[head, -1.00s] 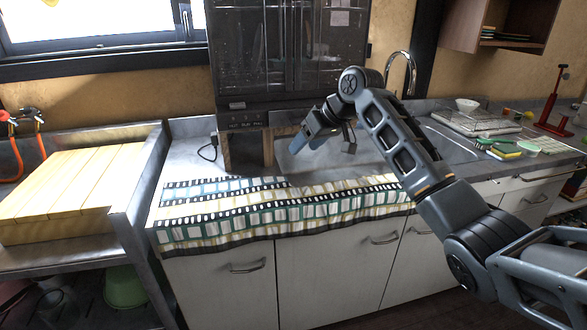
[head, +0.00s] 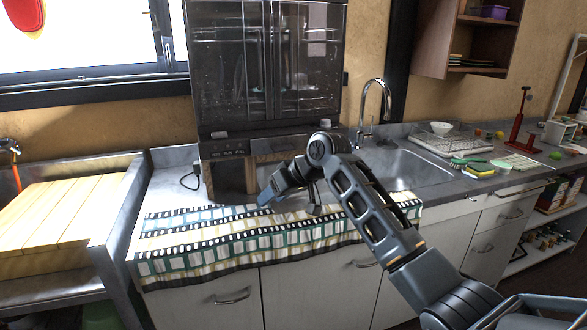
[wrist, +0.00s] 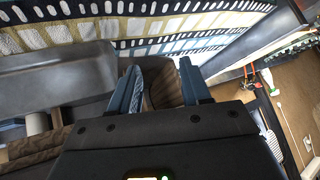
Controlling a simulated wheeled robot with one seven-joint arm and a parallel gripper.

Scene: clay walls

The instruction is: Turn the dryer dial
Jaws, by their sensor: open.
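The dryer (head: 270,75) is a dark cabinet with glass doors, standing at the back of the counter. On its lower front panel, a small pale dial (head: 219,134) sits above a row of white labels. A second pale knob-like thing (head: 326,124) shows farther right, just above my arm. My gripper (head: 268,196) is low over the counter, below and right of the labelled dial and apart from it. In the wrist view my gripper (wrist: 158,82) has its two blue fingers apart, with a brown ribbed surface beyond them. The dial cannot be made out there.
A film-strip patterned cloth (head: 190,255) covers the counter's front edge. A sink with a tap (head: 374,100) and a dish rack (head: 445,145) are to the right. A wooden-topped bench (head: 65,220) is at the left. Dark supports stand under the dryer panel.

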